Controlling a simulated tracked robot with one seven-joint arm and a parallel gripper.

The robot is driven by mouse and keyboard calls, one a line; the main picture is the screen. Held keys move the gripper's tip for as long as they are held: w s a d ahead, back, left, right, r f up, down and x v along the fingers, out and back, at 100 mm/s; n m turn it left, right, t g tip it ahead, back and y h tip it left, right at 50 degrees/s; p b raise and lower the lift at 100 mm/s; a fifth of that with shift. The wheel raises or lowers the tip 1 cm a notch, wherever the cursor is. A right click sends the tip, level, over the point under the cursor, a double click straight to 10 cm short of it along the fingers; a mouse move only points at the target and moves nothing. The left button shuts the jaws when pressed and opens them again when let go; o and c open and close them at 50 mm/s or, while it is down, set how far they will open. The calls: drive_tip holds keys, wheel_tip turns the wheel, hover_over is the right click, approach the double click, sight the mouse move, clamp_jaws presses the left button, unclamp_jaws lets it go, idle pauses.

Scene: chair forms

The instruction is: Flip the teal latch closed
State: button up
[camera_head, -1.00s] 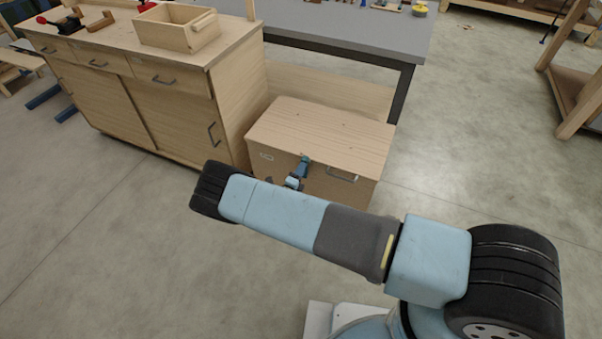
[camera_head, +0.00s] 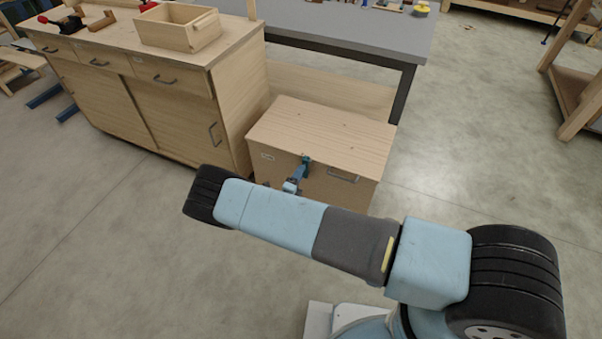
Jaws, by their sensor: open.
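The teal latch (camera_head: 307,159) is a small piece at the top front edge of the wooden chest, just below the lid. My gripper (camera_head: 301,171) shows only as a small dark blue and light blue shape just below and left of the latch, above my arm. It is open, close to the latch, but I cannot tell whether it touches it. Most of my wrist and the lower front of the chest (camera_head: 340,190) are hidden behind my arm. The chest's lid (camera_head: 325,128) lies down flat. The latch's exact angle is too small to make out.
A wooden cabinet (camera_head: 165,95) with an open box (camera_head: 178,27) on top stands left of the chest. A grey-topped table (camera_head: 350,25) is behind. A metal handle (camera_head: 343,175) sits on the chest front.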

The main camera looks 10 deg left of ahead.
drive_tip(key=v, duration=1.1)
drive_tip(key=shift+s, duration=0.15)
